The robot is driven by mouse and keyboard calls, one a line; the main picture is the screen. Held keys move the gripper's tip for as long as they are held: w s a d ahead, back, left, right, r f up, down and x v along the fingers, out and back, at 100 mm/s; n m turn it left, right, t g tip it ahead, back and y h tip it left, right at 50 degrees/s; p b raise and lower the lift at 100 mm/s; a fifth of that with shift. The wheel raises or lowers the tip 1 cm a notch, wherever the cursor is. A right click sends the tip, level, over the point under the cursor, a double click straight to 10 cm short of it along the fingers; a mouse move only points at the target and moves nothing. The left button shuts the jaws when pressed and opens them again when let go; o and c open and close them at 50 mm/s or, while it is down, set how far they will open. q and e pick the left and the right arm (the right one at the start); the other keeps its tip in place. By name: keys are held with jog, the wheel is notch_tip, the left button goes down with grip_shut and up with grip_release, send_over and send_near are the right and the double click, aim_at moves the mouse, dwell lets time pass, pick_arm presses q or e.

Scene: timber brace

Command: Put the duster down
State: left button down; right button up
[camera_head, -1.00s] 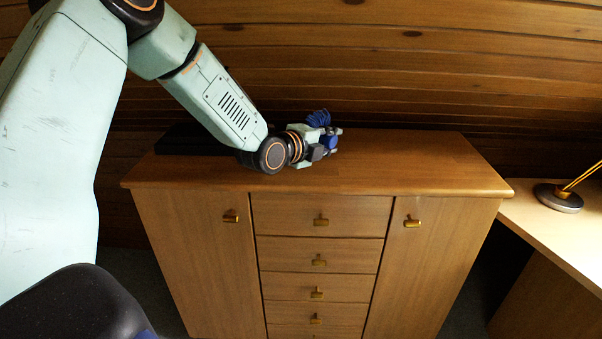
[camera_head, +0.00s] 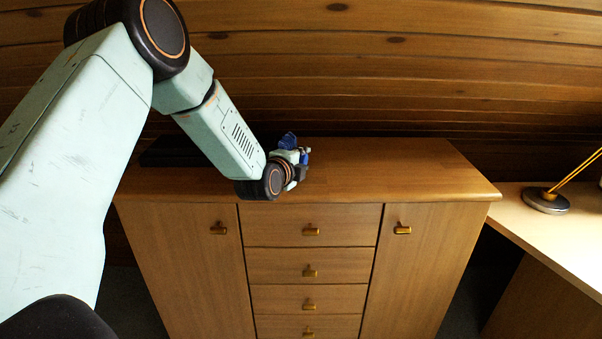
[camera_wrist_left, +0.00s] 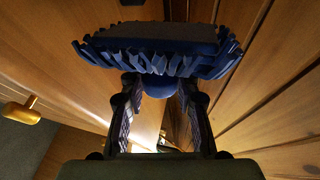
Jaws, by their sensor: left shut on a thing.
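The duster (camera_wrist_left: 155,45) is blue, with a fringed head around a dark flat pad, and fills the upper part of the left wrist view. My left gripper (camera_wrist_left: 155,100) is shut on it just below the head. In the head view my left gripper (camera_head: 303,160) is over the left-middle of the cabinet top, and a bit of the blue duster (camera_head: 288,141) shows behind it. The arm hides most of the duster there. I cannot tell whether the duster touches the cabinet top. My right gripper is not in view.
The wooden cabinet (camera_head: 400,175) has a broad top, clear to the right of the gripper. A dark flat object (camera_head: 165,153) lies at its back left. A plank wall stands close behind. A desk (camera_head: 520,215) with a lamp (camera_head: 546,200) is at the right.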

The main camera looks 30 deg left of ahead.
pick_arm(q)
notch_tip(320, 180, down, 3)
jog(key=shift+r+b, duration=0.1)
jog(key=shift+b, duration=0.2)
jog(key=shift+w+a+f, duration=0.1)
jog(key=shift+w+f, duration=0.1)
jog(key=shift+s, duration=0.25)
jog(key=c, duration=1.4)
grip_release()
jog(key=o, duration=0.4)
jog(key=shift+w+f, duration=0.2)
jog(key=shift+s+r, duration=0.1)
jog(key=shift+s, duration=0.05)
jog(key=shift+r, duration=0.1)
